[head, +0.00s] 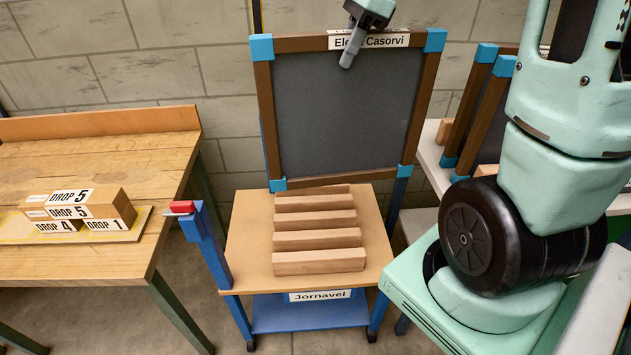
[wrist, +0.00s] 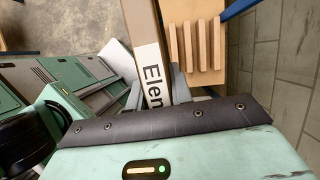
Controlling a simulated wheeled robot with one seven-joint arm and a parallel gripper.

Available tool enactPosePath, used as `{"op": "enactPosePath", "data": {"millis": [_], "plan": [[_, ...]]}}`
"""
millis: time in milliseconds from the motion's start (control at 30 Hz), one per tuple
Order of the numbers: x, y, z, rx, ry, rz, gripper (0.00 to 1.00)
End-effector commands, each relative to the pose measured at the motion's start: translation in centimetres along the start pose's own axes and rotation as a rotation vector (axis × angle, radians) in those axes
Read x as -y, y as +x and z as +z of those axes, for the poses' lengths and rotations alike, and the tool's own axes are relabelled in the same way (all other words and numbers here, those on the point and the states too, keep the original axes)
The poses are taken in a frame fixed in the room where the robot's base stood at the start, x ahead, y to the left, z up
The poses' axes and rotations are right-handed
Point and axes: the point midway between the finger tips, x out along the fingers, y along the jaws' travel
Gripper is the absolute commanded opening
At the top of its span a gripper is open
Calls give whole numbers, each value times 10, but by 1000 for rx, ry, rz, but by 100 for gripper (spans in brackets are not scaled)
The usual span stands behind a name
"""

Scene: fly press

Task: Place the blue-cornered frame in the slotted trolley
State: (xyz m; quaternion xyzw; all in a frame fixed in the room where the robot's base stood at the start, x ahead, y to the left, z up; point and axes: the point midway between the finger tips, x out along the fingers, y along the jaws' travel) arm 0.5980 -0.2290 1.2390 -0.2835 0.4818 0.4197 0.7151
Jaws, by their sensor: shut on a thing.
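The blue-cornered frame (head: 340,105) is a brown frame around a dark grey panel, with a name label on its top bar. It stands roughly upright at the rear of the slotted trolley (head: 245,255). My gripper (head: 349,50) is shut on the middle of its top bar, partly covering the label; the bar (wrist: 143,25) also shows in the wrist view. The trolley is blue with a wooden top, several parallel wooden bars (head: 318,262) and a "Jornavel" label. The frame's lower edge is near the rearmost bar; I cannot tell whether it touches anything.
A wooden bench (head: 100,160) at left carries blocks (head: 90,205) marked "DROP". A red-topped blue post (head: 205,245) rises at the trolley's left front. Other blue-cornered frames (head: 470,110) stand on a pale surface at right, partly behind my arm. A block wall is behind.

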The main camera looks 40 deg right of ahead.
Motion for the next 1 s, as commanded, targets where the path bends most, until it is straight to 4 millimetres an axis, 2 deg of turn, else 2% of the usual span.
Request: {"op": "enactPosePath", "data": {"millis": [33,100,200,300,433,667,1000], "plan": [[2,36,-6,0,9,0,0],[4,68,-8,1,22,-6,0],[6,108,-9,3,41,-13,0],[7,139,-10,4,57,-20,0],[7,165,-10,6,71,-27,0],[7,189,-14,8,82,-31,0],[5,261,-44,8,83,-26,0]]}}
